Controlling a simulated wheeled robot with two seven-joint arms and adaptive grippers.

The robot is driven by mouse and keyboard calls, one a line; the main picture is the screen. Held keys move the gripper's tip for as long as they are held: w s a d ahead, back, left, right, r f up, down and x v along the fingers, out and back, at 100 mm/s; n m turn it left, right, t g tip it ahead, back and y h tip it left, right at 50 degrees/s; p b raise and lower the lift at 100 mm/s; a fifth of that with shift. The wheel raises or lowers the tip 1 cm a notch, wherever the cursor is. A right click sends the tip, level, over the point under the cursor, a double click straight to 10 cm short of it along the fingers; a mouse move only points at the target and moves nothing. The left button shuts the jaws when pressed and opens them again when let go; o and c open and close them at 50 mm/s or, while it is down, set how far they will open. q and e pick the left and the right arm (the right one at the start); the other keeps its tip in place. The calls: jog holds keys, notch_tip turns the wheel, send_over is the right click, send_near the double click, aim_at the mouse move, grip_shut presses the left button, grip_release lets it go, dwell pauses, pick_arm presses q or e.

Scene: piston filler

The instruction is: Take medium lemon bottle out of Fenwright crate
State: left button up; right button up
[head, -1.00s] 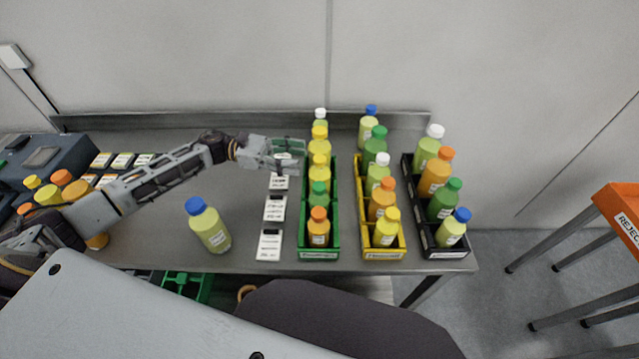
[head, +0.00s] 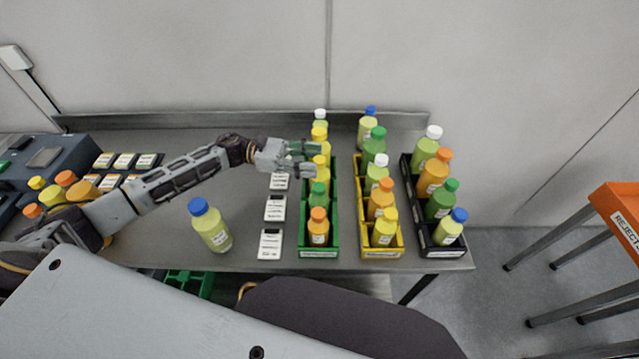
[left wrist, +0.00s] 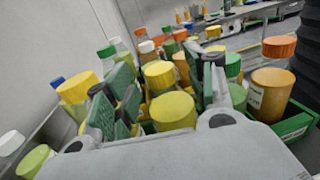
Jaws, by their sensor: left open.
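The green crate (head: 334,235) holds a row of bottles, among them two yellow-capped ones. The crate labels are too small to read surely, so I cannot tell which is Fenwright. My left gripper (head: 314,160) is open over the green crate's row. Its fingers are at the nearer yellow-capped bottle (head: 319,178), partly hiding it. In the left wrist view, a yellow cap (left wrist: 172,109) shows low between the green-padded fingers, and another yellow-capped bottle (left wrist: 158,75) stands beyond it. I cannot tell if the fingers touch a bottle. My right gripper is not in view.
A green-capped bottle (head: 317,193) and an orange-capped one (head: 318,228) stand in front in the green crate. Yellow (head: 381,253) and black (head: 436,250) crates of bottles stand to its right. A blue-capped bottle (head: 211,227) stands alone on the table, left of the cards (head: 270,245).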

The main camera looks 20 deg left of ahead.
pick_arm(q)
jog(key=shift+w+d+r, duration=0.1)
jog(key=shift+d, duration=1.1)
jog(key=shift+c, duration=0.3)
jog(key=c, duration=1.2)
grip_shut()
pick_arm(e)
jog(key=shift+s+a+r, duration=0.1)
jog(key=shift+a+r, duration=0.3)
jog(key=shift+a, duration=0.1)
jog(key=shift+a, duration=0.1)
